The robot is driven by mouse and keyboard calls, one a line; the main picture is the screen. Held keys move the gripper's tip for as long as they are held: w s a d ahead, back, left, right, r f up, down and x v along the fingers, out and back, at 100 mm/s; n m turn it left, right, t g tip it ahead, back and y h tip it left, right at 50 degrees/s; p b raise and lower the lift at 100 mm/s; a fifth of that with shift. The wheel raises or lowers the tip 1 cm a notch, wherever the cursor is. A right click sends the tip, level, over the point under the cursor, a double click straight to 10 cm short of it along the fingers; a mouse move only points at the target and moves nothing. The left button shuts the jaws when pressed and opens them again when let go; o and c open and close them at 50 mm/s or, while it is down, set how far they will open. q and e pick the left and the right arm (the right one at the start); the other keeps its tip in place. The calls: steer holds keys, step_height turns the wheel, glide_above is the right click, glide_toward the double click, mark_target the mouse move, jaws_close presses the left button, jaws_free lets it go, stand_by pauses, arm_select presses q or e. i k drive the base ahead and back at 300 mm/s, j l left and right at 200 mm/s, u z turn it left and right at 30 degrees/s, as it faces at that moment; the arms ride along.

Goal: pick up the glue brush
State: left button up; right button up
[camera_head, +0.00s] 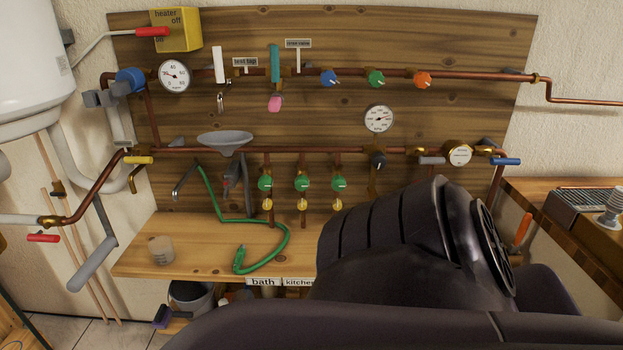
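I cannot clearly make out a glue brush in the head view. A thing with an orange handle (523,231) stands at the right beside the side bench; its lower part is hidden behind my arm, so I cannot tell what it is. A small purple thing (160,317) shows low at the left, below the wooden shelf, also too unclear to name. Neither of my grippers is in view. A large dark part of my own arm fills the lower middle and right and hides the shelf's right part.
The wooden shelf (200,230) carries a beige cup (161,250) and a green hose (264,265). Copper pipes with valves and gauges run across the board behind it. A grey bucket (191,298) stands below. A side bench (560,218) at the right holds a grey ridged box (590,201).

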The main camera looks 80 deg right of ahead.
mark_target(513, 249)
steer(key=z, duration=3.85)
